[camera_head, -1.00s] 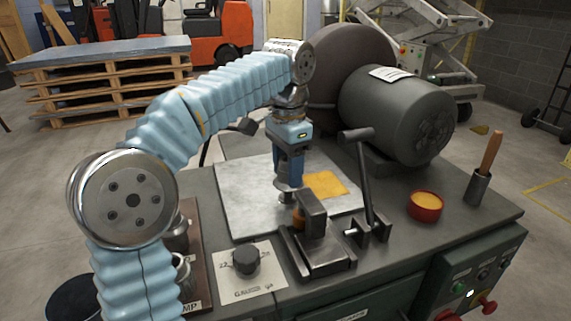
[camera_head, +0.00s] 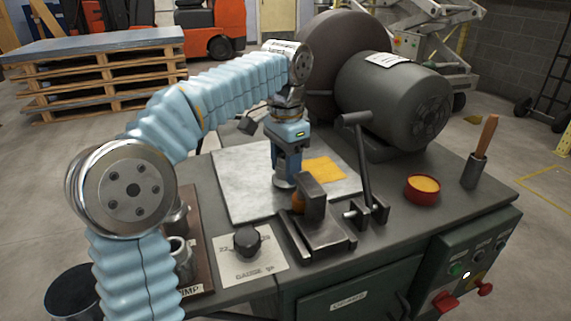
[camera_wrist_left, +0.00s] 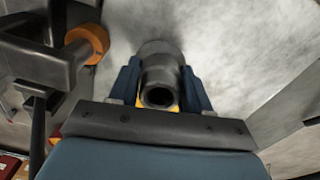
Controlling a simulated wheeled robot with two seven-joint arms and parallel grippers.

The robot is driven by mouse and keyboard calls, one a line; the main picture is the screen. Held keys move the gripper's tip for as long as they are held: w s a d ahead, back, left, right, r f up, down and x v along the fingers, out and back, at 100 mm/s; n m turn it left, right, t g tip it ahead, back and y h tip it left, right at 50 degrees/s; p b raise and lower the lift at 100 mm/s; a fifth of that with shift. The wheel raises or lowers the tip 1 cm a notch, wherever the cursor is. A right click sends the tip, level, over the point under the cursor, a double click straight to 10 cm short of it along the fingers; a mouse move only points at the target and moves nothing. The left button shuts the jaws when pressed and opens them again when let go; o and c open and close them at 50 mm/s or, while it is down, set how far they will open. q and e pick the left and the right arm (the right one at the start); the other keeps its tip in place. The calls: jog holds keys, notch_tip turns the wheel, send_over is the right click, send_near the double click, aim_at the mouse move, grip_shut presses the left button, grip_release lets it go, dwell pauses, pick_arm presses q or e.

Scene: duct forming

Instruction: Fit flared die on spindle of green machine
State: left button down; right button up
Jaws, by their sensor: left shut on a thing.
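The die (camera_head: 284,182) is a grey metal piece, hollow and round, held upright over the pale sheet. My left gripper (camera_head: 288,170) is shut on it. In the left wrist view, the die (camera_wrist_left: 161,75) sits between the two blue fingers, its open bore facing the camera. My right gripper is out of view.
A lever (camera_head: 363,165) stands right of the block, and a large dark motor (camera_head: 396,100) behind. A red tin (camera_head: 422,188) and a wooden-handled tool (camera_head: 482,150) are at right. A black knob (camera_head: 247,241) and metal pieces on a rack (camera_head: 196,240) are at left.

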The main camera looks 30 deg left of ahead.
pick_arm(q)
jog(key=shift+f, duration=0.3)
jog(key=shift+c, duration=2.2)
grip_release()
notch_tip(320, 180, up, 14)
jog(key=p, duration=0.3)
jog(key=shift+p, duration=0.4)
jog(key=shift+f, duration=0.15)
